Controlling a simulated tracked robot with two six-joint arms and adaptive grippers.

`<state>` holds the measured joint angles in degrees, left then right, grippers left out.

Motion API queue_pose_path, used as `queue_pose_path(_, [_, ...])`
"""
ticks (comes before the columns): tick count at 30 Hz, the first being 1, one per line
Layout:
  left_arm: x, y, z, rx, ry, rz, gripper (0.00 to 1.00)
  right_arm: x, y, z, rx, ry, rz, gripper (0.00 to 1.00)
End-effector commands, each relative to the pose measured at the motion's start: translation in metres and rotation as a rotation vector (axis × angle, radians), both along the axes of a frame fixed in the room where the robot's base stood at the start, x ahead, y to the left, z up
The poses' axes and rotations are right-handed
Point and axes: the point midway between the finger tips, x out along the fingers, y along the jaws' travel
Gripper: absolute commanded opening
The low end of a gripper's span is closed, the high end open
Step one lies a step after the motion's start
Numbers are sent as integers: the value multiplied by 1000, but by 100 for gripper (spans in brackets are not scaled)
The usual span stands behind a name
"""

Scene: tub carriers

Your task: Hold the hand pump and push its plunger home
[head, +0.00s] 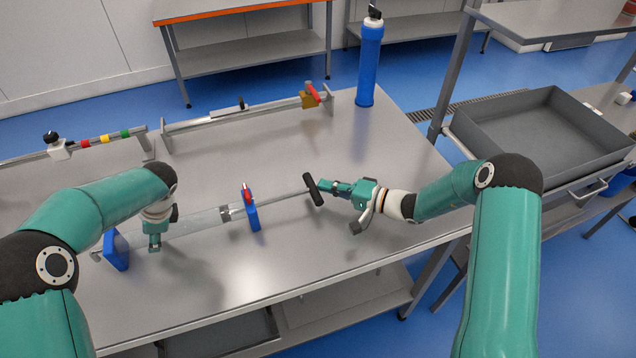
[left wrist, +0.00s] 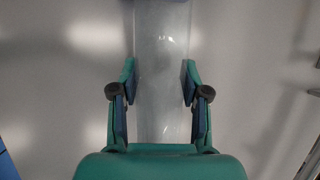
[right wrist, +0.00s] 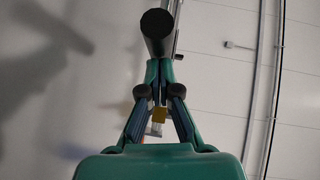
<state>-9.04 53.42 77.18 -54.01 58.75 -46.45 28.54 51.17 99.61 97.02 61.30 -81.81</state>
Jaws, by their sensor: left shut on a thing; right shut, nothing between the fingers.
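The hand pump lies level over the steel table, its clear barrel (head: 200,219) carried by two blue supports (head: 252,216). A thin metal plunger rod (head: 270,200) sticks out to the right and ends in a black crossbar handle (head: 313,190). My left gripper (head: 154,240) is shut around the barrel near its left part; the left wrist view shows the barrel (left wrist: 162,70) between the fingers. My right gripper (head: 327,186) is shut and empty, its tips at the right side of the handle. In the right wrist view the handle's dark end (right wrist: 157,24) shows just beyond the fingertips; contact is hard to tell.
Behind the pump stands a metal rail (head: 240,113) with a red and brass fitting. Another rail with coloured rings (head: 105,138) is at the left. A blue cylinder (head: 369,65) stands at the back corner. A grey tub (head: 530,130) is off to the right. The table's front is clear.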

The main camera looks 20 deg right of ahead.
Motion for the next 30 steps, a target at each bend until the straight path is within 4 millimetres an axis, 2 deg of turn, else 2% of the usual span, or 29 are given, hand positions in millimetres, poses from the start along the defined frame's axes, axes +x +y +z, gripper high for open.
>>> queue_pose_path(1, [0,-2,0,-1,0,-5,0,-2,20,1,4,3,14,0])
queue_pose_path(6, [0,-3,0,-1,-1,-6,0,-3,72,0,4,3,17,0])
queue_pose_path(9, [0,-3,0,-2,-1,-6,0,-3,94,0,2,2,15,0])
queue_pose_path(12, [0,-3,0,-2,0,-7,0,-3,107,0,-1,2,13,0])
queue_pose_path(25, [0,-6,0,-6,-1,-10,0,-4,113,-1,-1,3,17,0])
queue_pose_path(30, [0,-7,-1,-7,-1,-11,0,-4,104,1,-1,2,15,0])
